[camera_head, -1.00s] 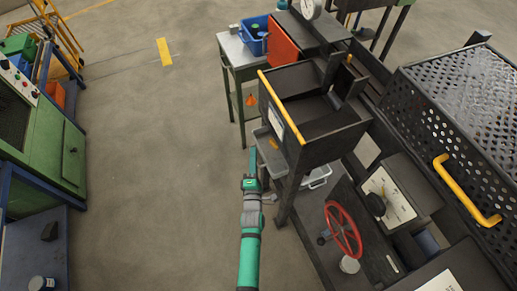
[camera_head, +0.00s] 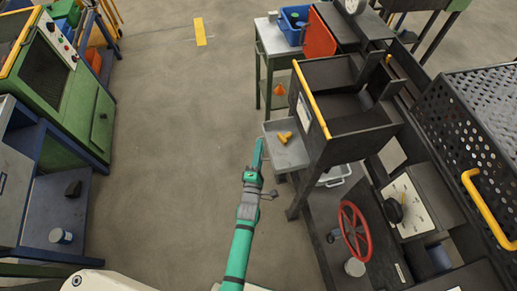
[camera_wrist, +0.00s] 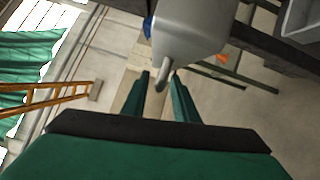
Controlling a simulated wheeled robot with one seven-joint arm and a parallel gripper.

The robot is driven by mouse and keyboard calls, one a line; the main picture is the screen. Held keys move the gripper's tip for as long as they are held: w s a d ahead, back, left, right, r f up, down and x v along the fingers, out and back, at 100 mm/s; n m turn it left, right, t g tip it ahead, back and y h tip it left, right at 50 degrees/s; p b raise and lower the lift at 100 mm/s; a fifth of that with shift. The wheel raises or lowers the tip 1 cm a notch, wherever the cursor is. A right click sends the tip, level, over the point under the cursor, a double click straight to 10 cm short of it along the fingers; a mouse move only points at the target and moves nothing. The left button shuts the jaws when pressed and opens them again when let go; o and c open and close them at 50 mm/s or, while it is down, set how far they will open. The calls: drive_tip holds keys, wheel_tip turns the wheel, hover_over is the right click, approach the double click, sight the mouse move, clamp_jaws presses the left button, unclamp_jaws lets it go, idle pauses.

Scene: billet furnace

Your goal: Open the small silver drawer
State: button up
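The small silver drawer (camera_head: 291,156) sticks out from under the black box with the yellow edge in the head view. A yellow object (camera_head: 285,137) lies inside it. In the wrist view, the drawer's grey front (camera_wrist: 190,38) is just ahead, with a short rounded handle (camera_wrist: 162,80) on it. My gripper (camera_wrist: 160,84) is open, its fingers on either side of the handle, with visible gaps. In the head view, my gripper (camera_head: 258,148) is at the drawer's left end. The fingertips' exact contact is hidden there.
The black box (camera_head: 335,140) stands above the drawer. A red handwheel (camera_head: 355,232) and a pale bin (camera_head: 335,177) are to the right. A grey side table (camera_head: 275,42) with a blue bin (camera_head: 293,22) is behind. The floor left of my arm is clear.

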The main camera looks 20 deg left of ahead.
drive_tip(key=shift+a, duration=0.1)
drive_tip(key=shift+s, duration=0.35)
drive_tip(key=s+d, duration=0.1)
drive_tip(key=s, duration=0.9)
drive_tip(key=shift+d+f, duration=0.25)
drive_tip(key=shift+f, duration=0.05)
drive_tip(key=shift+d, duration=0.1)
drive_tip(key=s+d+r+m+g+h, duration=0.1)
drive_tip(key=s+d+r+m, duration=0.3)
drive_tip(key=s+m, duration=0.3)
drive_tip(key=s+d+r+m+g, duration=0.1)
drive_tip(key=s+d+r+m, duration=0.3)
drive_tip(key=s, duration=0.6)
drive_tip(key=s+d+r+m+g+h, duration=0.1)
drive_tip(key=s+d+r+m, duration=0.4)
drive_tip(key=s+m, duration=0.4)
drive_tip(key=shift+r+m+h, duration=0.3)
drive_tip(key=shift+r+m, duration=0.4)
drive_tip(key=shift+r, duration=0.2)
